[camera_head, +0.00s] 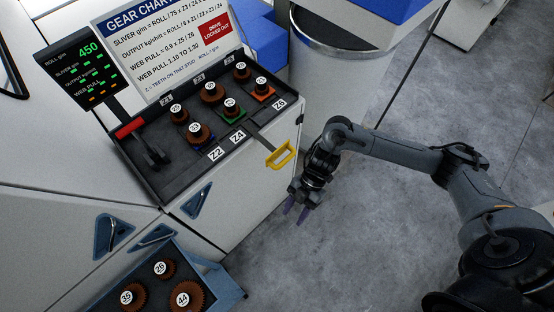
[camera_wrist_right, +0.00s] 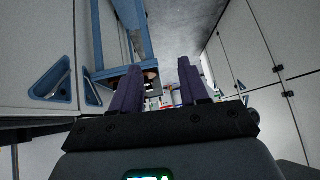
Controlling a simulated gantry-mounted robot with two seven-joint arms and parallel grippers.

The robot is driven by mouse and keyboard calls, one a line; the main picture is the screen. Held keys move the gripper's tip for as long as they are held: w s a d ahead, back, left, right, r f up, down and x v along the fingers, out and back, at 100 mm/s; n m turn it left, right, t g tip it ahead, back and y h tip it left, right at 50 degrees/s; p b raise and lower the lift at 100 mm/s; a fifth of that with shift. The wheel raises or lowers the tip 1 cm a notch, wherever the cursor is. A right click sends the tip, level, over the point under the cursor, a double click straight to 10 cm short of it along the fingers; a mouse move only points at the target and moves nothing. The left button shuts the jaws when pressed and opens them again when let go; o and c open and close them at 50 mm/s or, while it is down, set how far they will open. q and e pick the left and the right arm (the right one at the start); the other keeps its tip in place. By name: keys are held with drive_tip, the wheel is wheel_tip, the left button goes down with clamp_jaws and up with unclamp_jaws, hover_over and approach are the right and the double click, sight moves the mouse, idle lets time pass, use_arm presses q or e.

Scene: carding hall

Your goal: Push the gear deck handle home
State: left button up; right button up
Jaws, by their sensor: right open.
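The yellow gear deck handle (camera_head: 281,154) sticks out past the front edge of the dark gear deck (camera_head: 152,184) on a grey bar. Several brown numbered gears stand on the deck, beside labels such as Z2, Z4 and Z6. My right gripper (camera_head: 296,209) is open and empty, with its purple fingers pointing down. In the head view it appears below and slightly right of the handle, apart from it. In the right wrist view the two fingers of the gripper (camera_wrist_right: 157,88) are spread with nothing held; I cannot make out the handle there. My left gripper is in no view.
A gear chart (camera_head: 165,45) and a green-lit display (camera_head: 82,70) stand behind the deck. A red-handled lever (camera_head: 130,127) is at its left. A blue-edged tray (camera_head: 222,281) with loose gears sits at lower left. Grey floor (camera_head: 330,255) is clear around the right gripper.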

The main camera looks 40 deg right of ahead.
drive_tip(key=w+d+r+t+h, duration=0.15)
drive_tip(key=w+d+r, duration=0.25)
drive_tip(key=w+d, duration=0.4)
drive_tip(key=t+h+b, duration=0.1)
drive_tip(key=t, duration=0.1)
approach(286, 159)
drive_tip(key=p+x, duration=0.1)
drive_tip(key=x, duration=0.7)
drive_tip(key=shift+a+f, duration=0.1)
drive_tip(key=shift+a, duration=0.1)
clamp_jaws()
